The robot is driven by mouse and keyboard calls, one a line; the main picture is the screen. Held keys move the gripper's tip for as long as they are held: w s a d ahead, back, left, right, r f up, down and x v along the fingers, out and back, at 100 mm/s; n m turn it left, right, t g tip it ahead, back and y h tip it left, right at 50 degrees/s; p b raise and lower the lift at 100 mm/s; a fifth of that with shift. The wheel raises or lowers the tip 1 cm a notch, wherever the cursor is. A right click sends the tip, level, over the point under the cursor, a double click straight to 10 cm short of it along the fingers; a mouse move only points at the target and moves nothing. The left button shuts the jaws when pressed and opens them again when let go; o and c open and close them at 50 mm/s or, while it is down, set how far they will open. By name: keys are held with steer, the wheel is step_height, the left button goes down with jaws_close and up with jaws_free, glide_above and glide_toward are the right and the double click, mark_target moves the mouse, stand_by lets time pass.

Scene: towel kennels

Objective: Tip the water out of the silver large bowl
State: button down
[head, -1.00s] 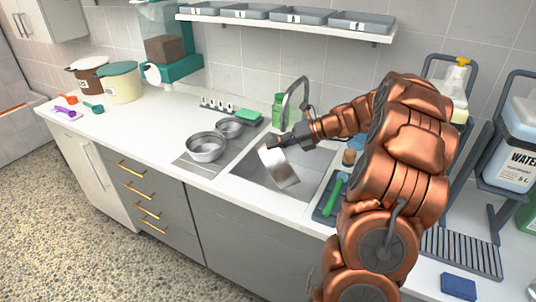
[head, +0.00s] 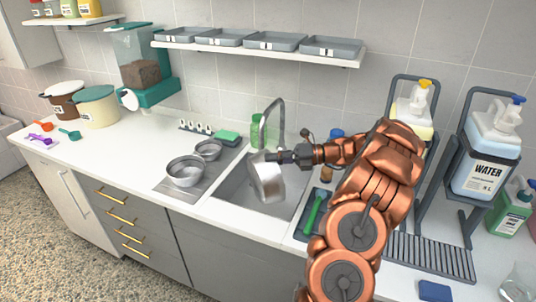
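The silver large bowl (head: 268,181) is tilted steeply onto its side over the sink basin (head: 248,203). My gripper (head: 272,157) is at the bowl's upper rim and appears shut on it; the fingertips are small and partly hidden. No water shows in or below the bowl at this size. Two other silver bowls, a larger one (head: 186,171) and a smaller one (head: 208,150), stand upright on a grey mat left of the sink.
The tap (head: 275,118) arches behind the bowl, close to my gripper. A green bottle (head: 257,131) and green sponge (head: 228,136) are behind the sink. A tray with a green brush (head: 314,210) lies right of it. The left counter has free room.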

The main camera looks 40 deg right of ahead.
steer(key=shift+s+d+r+m+t+y+p, duration=0.15)
steer(key=shift+d+y+p, duration=0.1)
steer(key=shift+d+p, duration=0.2)
steer(key=shift+s+d+r+m+t+y+p, duration=0.1)
steer(key=shift+d+t+y+p, duration=0.1)
steer(key=shift+d+p, duration=0.25)
steer(key=shift+s+d+r+m+t+y+p, duration=0.15)
steer(key=shift+d+y+p, duration=0.1)
steer(key=shift+d+p, duration=0.2)
steer(key=shift+w+f, duration=0.1)
steer(key=shift+f, duration=0.05)
stand_by(0.8)
